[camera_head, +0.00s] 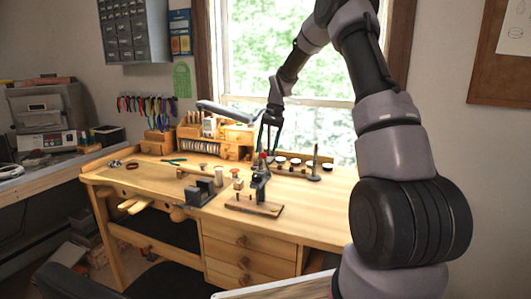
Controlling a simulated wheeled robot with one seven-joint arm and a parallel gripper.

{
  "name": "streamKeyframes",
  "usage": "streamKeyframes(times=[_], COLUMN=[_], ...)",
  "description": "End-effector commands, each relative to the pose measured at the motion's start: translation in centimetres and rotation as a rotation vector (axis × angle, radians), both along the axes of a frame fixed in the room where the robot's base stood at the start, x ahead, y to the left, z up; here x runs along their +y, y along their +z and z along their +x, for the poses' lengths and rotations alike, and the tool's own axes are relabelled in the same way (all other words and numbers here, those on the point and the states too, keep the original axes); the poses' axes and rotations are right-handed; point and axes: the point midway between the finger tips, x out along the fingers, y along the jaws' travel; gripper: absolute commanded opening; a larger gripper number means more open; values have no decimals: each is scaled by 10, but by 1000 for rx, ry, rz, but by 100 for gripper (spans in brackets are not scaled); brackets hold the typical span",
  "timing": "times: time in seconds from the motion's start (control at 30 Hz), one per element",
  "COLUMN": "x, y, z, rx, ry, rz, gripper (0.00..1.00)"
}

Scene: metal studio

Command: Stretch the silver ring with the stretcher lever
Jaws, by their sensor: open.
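The ring stretcher (260,185) is a small dark upright tool on a wooden base (254,206), near the middle of the workbench. Its lever rises from the top and shows a red tip (262,156). My gripper (270,147) points down just above the lever, with its dark fingers spread close around or beside the red tip. I cannot tell whether they touch it. The gripper is open. The silver ring is too small to make out; it may be hidden by the tool.
A dark vise-like block (201,190) stands left of the stretcher. A thin post on a round base (314,166) and several small dishes stand at the back right. A wooden organizer (215,139) stands behind. The bench's right front (325,205) is clear.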

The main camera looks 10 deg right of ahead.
Motion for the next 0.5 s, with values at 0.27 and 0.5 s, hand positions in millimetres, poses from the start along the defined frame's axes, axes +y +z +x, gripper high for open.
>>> streamKeyframes(times=[0.27, 0.5], x=[-16, -24], y=[55, 83], z=[7, 10], rx=[-5, -3], ry=[-2, -1], rz=[-2, -2], gripper=[60, 60])
